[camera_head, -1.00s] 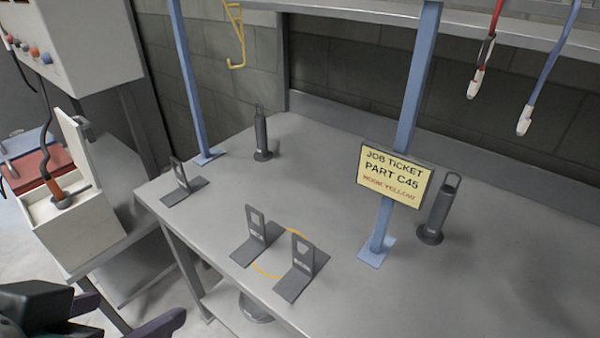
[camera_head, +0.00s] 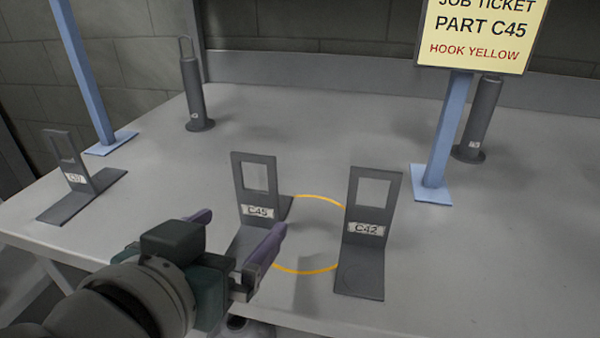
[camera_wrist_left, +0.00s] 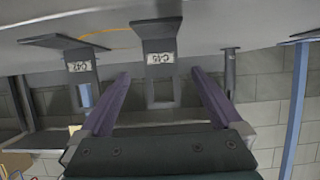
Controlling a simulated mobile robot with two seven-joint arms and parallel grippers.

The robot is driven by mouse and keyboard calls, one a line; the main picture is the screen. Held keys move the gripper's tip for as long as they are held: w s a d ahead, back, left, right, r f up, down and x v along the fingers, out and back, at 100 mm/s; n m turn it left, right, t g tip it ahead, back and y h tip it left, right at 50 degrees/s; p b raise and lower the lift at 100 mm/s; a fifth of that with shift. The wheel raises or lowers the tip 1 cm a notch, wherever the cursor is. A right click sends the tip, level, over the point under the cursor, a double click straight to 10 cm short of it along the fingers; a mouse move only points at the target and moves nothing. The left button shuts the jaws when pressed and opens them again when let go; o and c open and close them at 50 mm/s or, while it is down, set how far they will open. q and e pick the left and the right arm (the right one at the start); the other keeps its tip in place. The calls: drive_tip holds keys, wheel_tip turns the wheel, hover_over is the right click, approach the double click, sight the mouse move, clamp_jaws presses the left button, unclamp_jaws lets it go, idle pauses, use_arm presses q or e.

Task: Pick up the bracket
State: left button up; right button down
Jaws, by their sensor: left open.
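The grey L-shaped bracket labelled C45 (camera_head: 257,211) stands upright on the table, with a square window in its upright plate. A similar bracket labelled C42 (camera_head: 366,230) stands to its right. My left gripper (camera_head: 242,223) is open and empty, in front of the C45 bracket, and partly hides its foot in the head view. In the left wrist view the C45 bracket (camera_wrist_left: 160,58) appears upside down, lined up between the two purple fingers (camera_wrist_left: 161,76). I cannot tell whether the fingers touch it. My right gripper is not in view.
A job ticket (camera_head: 478,35) reads PART C45, HOOK YELLOW. A third bracket (camera_head: 75,178) stands at the left. A yellow ring (camera_head: 305,271) is marked on the table between C45 and C42. Dark cylinders (camera_head: 193,95) and blue posts (camera_head: 440,140) stand behind.

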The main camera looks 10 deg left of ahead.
sight(258, 205)
use_arm(q)
drive_tip(key=shift+x, duration=1.2)
drive_tip(key=shift+b+x, duration=0.85)
drive_tip(key=shift+x, duration=1.9)
drive_tip(key=shift+r, duration=0.1)
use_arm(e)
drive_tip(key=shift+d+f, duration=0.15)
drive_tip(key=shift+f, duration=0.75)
use_arm(q)
drive_tip(key=shift+c, duration=0.2)
clamp_jaws()
drive_tip(key=shift+r, duration=0.1)
